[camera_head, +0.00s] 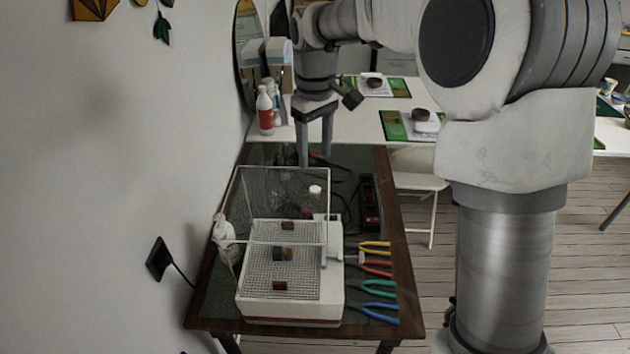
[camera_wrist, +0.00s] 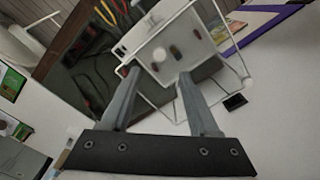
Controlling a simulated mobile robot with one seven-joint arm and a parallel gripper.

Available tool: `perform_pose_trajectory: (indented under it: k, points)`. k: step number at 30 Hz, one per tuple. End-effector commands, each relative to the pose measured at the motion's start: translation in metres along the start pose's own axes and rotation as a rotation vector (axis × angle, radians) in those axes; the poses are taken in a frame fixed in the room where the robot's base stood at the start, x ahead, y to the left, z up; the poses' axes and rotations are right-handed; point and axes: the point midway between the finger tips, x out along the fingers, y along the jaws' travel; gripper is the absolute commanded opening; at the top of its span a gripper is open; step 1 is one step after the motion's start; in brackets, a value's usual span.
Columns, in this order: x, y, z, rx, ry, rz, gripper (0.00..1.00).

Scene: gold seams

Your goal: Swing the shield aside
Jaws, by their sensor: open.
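A white grinder (camera_head: 290,307) with a grid top stands on the dark wooden table. Its clear shield (camera_head: 272,200), a see-through panel with a pale rim, stands tilted up over the back of the grid. A round white knob (camera_head: 315,189) shows near the shield's upper right; a pale knob also shows in the wrist view (camera_wrist: 160,54). My gripper (camera_head: 315,162) points down with fingers apart, above and behind the shield's top edge. In the wrist view, my open gripper (camera_wrist: 157,75) has nothing between its fingers. I cannot tell whether it touches the shield.
Small dark and reddish blocks (camera_head: 280,285) lie on the grid. Several pliers (camera_head: 379,288) with coloured handles lie right of the grinder. A white bottle (camera_head: 223,232) stands at its left, near the wall. A dark tray (camera_head: 370,205) lies at the table's right. A white table (camera_head: 358,122) stands behind.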

Motion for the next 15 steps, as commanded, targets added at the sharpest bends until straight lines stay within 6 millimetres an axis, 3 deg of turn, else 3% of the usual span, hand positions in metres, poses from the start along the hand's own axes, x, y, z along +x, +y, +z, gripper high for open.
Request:
perform_pose_trajectory:
  k: [7,15]
  points:
    - [0.053,0.0,0.001,0.001,-0.004,-0.002,0.61]
    - [0.084,0.0,0.0,0.002,0.0,0.0,0.61]
